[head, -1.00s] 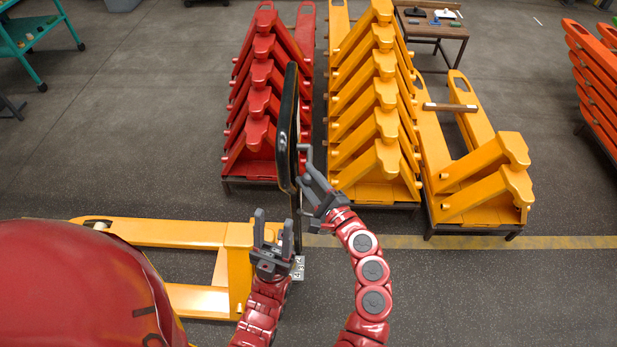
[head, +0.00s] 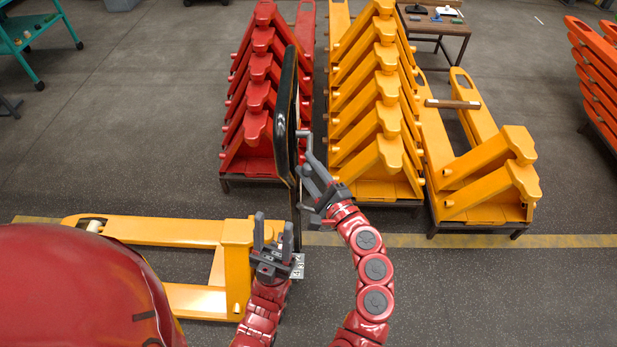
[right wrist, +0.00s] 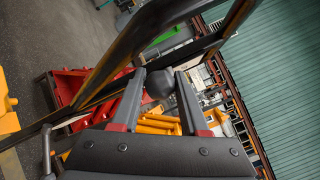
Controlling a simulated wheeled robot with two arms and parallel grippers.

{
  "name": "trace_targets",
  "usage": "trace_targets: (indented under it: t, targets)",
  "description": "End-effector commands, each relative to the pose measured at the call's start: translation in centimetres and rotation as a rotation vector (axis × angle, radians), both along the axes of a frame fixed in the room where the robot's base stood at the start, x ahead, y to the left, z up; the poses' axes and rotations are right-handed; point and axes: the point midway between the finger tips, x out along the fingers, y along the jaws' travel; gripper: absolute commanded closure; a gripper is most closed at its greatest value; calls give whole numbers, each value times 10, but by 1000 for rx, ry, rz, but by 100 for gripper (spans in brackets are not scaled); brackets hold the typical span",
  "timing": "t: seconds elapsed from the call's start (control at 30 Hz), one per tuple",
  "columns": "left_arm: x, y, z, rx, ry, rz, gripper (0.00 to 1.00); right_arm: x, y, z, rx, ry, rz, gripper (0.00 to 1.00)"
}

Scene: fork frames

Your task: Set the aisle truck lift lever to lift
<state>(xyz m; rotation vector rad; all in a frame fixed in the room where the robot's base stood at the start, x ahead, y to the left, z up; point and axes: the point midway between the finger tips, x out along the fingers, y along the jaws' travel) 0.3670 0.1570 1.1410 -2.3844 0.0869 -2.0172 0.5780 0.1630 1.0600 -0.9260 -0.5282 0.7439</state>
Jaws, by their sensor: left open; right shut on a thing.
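The aisle truck is a yellow pallet truck (head: 238,262) on the floor at lower left in the head view. Its tall black handle loop (head: 284,110) stands edge-on in the middle and also crosses the right wrist view (right wrist: 130,45). A dark round knob of the lift lever (right wrist: 159,84) shows between my right fingers in the right wrist view. My right gripper (head: 309,172) is shut on the lever, just right of the handle; the lever's exact setting cannot be told. My left gripper (head: 274,230) is open and empty, upright beside the handle's lower shaft.
Red stacked frames (head: 258,125) and yellow stacked frames (head: 378,120) stand behind the handle. A low stand with yellow forks (head: 490,185) is at right, with a small brown table (head: 437,28) behind. Open floor lies at left and lower right.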

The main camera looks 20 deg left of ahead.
Motion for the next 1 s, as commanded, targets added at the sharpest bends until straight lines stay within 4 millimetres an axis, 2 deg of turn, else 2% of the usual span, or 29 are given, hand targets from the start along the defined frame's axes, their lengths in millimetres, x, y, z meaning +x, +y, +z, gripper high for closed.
trace_targets:
  t: [0.03,0.7,0.83,1.0]
  targets:
    - [0,0,-23,0,0,0,50,0,0,-16,6,-17,-1,100]
    - [0,0,-163,0,0,0,50,7,3,-43,75,-270,1,100]
    - [0,0,-179,0,0,0,50,8,3,-43,85,-304,1,100]
    - [0,0,-185,0,0,0,50,9,3,-40,90,-324,1,100]
